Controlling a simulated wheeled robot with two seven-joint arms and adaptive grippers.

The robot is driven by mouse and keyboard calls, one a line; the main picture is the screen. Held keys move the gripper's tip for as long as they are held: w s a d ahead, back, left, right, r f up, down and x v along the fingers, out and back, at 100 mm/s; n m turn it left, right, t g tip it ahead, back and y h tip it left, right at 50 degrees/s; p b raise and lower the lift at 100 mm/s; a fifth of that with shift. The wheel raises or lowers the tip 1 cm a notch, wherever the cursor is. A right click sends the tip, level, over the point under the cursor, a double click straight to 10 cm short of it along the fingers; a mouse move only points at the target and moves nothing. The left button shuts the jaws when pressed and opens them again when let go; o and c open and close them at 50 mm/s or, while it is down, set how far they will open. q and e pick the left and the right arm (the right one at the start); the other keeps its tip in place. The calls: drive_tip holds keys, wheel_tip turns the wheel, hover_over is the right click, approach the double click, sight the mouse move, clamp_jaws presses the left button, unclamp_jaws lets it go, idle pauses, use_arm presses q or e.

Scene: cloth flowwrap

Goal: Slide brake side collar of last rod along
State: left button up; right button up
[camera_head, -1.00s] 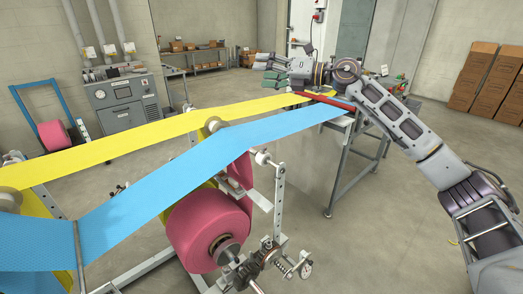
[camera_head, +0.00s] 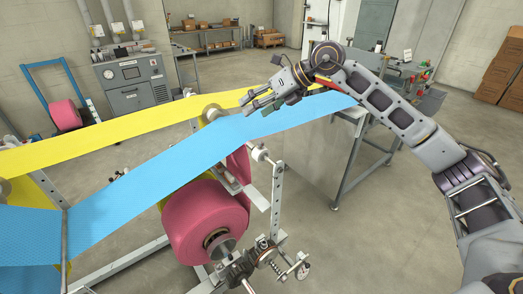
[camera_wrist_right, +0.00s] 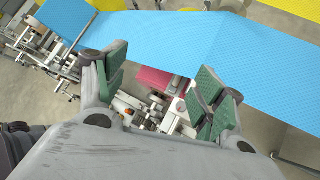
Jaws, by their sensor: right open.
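A pale collar (camera_head: 259,152) sits on the near end of the rod under the bend of the blue web (camera_head: 180,155), beside an upright perforated post (camera_head: 277,195). The far end of that rod carries a light roller (camera_head: 211,112) by the yellow web (camera_head: 120,132). My right gripper (camera_head: 258,103) is open and empty, above the blue web and up from the collar. In the right wrist view its green-padded fingers (camera_wrist_right: 158,80) stand wide apart over the web's edge and the stand. My left gripper is out of view.
A pink roll (camera_head: 205,222) hangs below the web, with a spring and gauge mechanism (camera_head: 265,262) in front of it. A metal table (camera_head: 345,145) stands right of the stand. Open floor lies at the lower right.

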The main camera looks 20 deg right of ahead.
sight(264, 148)
drive_tip(key=s+d+f+m+g+h, duration=0.1)
drive_tip(key=s+d+f+h, duration=0.1)
drive_tip(key=d+f+h, duration=0.2)
drive_tip(key=shift+s+d+f+m+g, duration=0.4)
drive_tip(key=shift+d+f, duration=0.35)
drive_tip(key=shift+d, duration=0.5)
drive_tip(key=shift+w+a+f, duration=0.1)
drive_tip(key=shift+f, duration=0.05)
drive_tip(key=p+x, duration=0.2)
drive_tip(key=x, duration=1.1)
drive_tip(key=shift+f, duration=0.25)
